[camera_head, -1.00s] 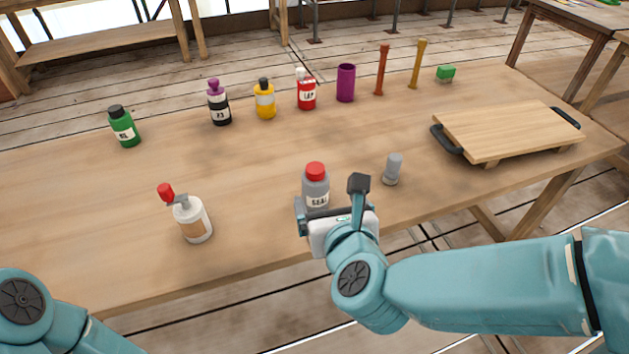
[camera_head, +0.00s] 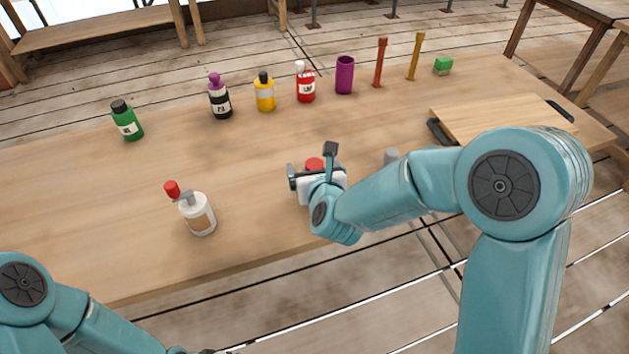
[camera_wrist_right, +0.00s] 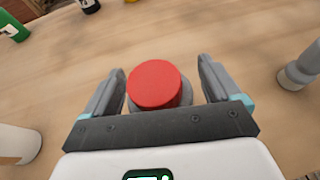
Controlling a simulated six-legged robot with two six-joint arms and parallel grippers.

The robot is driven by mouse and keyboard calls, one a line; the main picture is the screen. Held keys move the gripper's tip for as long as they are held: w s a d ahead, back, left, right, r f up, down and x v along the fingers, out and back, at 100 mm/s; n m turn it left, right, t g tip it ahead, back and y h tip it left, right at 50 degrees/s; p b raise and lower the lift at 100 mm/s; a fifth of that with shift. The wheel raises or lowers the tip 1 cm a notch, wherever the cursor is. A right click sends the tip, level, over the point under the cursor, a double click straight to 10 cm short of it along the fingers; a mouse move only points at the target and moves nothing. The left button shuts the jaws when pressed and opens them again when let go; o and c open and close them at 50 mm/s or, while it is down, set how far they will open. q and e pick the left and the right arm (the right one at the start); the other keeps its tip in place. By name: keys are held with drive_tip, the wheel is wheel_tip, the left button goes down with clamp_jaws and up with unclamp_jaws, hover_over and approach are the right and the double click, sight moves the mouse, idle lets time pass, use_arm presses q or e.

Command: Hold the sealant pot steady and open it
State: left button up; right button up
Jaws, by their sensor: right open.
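The sealant pot, grey with a red cap (camera_head: 315,164), stands upright on the table. In the head view my right gripper covers most of it and only the cap shows. In the right wrist view the red cap (camera_wrist_right: 154,84) and the pot's grey shoulder (camera_wrist_right: 186,92) lie between the two fingers. My right gripper (camera_head: 312,172) is open around the pot's top, with a gap on each side; it also shows in the right wrist view (camera_wrist_right: 161,82). My left arm is at the lower left, and its gripper's fingers cannot be made out.
A white bottle with a red nozzle (camera_head: 199,213) stands left of the pot. A small grey object (camera_head: 391,156) is to the right, partly behind my arm. Several bottles, including a green one (camera_head: 127,121), line the back. A wooden board (camera_head: 500,118) lies at right.

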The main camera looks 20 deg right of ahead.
drive_tip(key=shift+r, duration=0.1)
drive_tip(key=c, duration=1.1)
drive_tip(key=shift+c, duration=0.2)
drive_tip(key=shift+w+r, duration=0.1)
drive_tip(key=shift+r, duration=0.3)
wheel_tip(320, 180, up, 19)
drive_tip(key=p, duration=0.5)
drive_tip(key=shift+r, duration=0.1)
